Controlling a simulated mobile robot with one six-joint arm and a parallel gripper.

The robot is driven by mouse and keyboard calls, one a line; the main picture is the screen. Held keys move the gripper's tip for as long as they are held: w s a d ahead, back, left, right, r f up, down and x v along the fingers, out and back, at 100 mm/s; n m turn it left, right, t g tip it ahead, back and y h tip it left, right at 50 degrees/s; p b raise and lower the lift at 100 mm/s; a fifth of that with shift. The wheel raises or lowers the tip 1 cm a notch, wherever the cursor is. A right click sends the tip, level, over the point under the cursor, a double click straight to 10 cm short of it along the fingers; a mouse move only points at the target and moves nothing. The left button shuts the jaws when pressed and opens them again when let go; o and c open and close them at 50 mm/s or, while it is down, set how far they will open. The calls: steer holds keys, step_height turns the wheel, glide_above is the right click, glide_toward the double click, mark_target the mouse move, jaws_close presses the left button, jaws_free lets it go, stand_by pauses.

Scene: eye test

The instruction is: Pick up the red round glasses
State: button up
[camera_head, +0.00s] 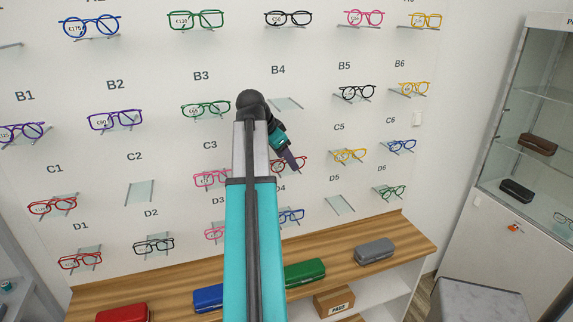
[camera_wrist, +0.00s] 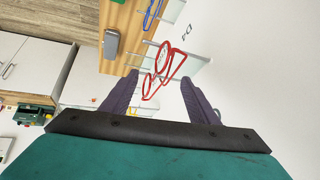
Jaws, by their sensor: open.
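Red glasses (camera_head: 289,164) rest on a small clear shelf in row C of the white wall, partly hidden by my gripper (camera_head: 294,166). In the wrist view these red glasses (camera_wrist: 163,62) show two rims and temples; the rims look rounded. They lie ahead of and between the two dark fingers of my gripper (camera_wrist: 160,80). The fingers are spread apart and hold nothing; I cannot tell how far the glasses are from the tips. Two other red pairs sit at the left, at C1 (camera_head: 52,206) and D1 (camera_head: 80,260); their rims look more angular.
Blue glasses (camera_head: 291,216) sit just below, on the D4 shelf. Pink glasses (camera_head: 211,178) are to the left and yellow glasses (camera_head: 349,156) to the right. An empty clear shelf (camera_head: 286,104) is above. A wooden counter (camera_head: 408,236) with cases, including a grey case (camera_head: 376,251), runs below.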

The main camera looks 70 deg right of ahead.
steer(key=c, duration=1.3)
steer(key=shift+r, duration=0.2)
steer(key=shift+r+b, duration=0.4)
steer(key=shift+b, duration=0.05)
steer(key=shift+w+a+r, duration=0.1)
steer(key=shift+a, duration=0.1)
steer(key=w+a+b, duration=0.1)
steer(key=w+a, duration=0.1)
steer(key=a, duration=0.3)
steer(key=w+a+b, duration=0.2)
steer(key=a, duration=0.4)
steer(key=w+a+b, duration=0.2)
steer(key=a, duration=0.3)
steer(key=shift+w+a, duration=0.15)
steer(key=shift+w, duration=0.2)
